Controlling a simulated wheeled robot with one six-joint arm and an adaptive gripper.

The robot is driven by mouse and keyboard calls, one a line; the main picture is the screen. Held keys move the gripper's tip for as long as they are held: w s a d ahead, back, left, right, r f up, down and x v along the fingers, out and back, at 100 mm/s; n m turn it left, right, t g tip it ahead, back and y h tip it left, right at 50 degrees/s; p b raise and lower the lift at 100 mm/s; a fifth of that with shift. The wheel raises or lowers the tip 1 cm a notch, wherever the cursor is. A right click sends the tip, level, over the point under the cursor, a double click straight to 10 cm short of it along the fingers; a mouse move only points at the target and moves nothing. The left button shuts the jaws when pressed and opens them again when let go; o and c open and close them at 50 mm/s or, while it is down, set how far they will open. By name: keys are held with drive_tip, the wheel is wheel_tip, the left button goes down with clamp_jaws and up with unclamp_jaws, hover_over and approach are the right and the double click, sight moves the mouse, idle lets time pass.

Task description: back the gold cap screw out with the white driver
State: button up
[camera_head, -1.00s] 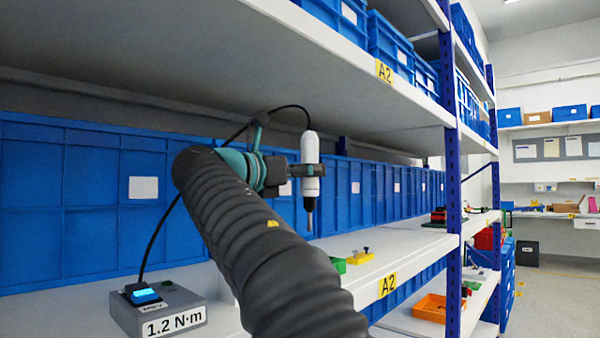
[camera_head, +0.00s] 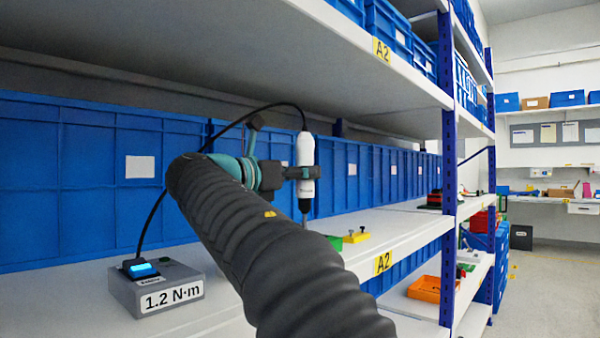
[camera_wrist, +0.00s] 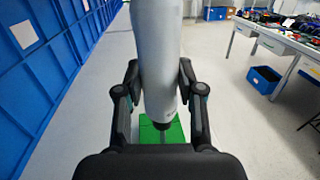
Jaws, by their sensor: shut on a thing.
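My gripper (camera_head: 303,173) is shut on the white driver (camera_head: 305,152), which hangs upright with its bit pointing down and a cable from its top. In the wrist view my gripper (camera_wrist: 160,92) has its fingers on both sides of the white driver (camera_wrist: 157,50). A green block (camera_wrist: 162,130) lies below the driver's dark nose. In the head view the green block (camera_head: 335,242) is partly hidden by my arm. The bit's lower end is hidden behind my arm. I cannot make out the gold cap screw.
A yellow block (camera_head: 356,236) with small dark-topped pieces stands right of the green block. A grey controller (camera_head: 158,291) marked 1.2 N·m sits at left on the white shelf (camera_head: 405,231). Blue bins (camera_head: 90,165) line the back. Another shelf (camera_head: 240,40) hangs above.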

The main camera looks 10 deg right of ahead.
clamp_jaws()
drive_tip(key=shift+p, duration=0.4)
idle(1.0)
